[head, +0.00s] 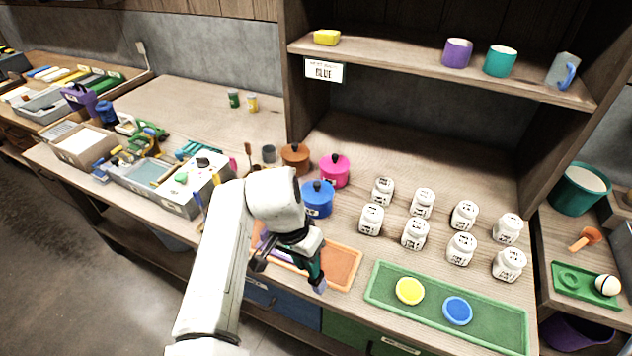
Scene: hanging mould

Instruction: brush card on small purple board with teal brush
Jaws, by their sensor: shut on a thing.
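My gripper (305,262) is in the lower middle of the head view, over an orange tray (342,262) near the bench's front edge. It is shut on the teal brush (316,269), which points down with its bluish-grey end (319,286) lowest, at the tray's front side. I cannot tell whether this end touches the tray. A purple piece, probably the small purple board (270,249), shows on the left part of the tray, mostly hidden behind my arm and gripper. I cannot make out a card on it.
Blue (317,203), pink (335,172) and brown (295,157) lidded pots stand behind the tray. Several white jars (414,234) stand to the right. A green tray (490,322) holds yellow (410,290) and blue (457,310) discs. A grey toolbox (178,197) stands left of my arm.

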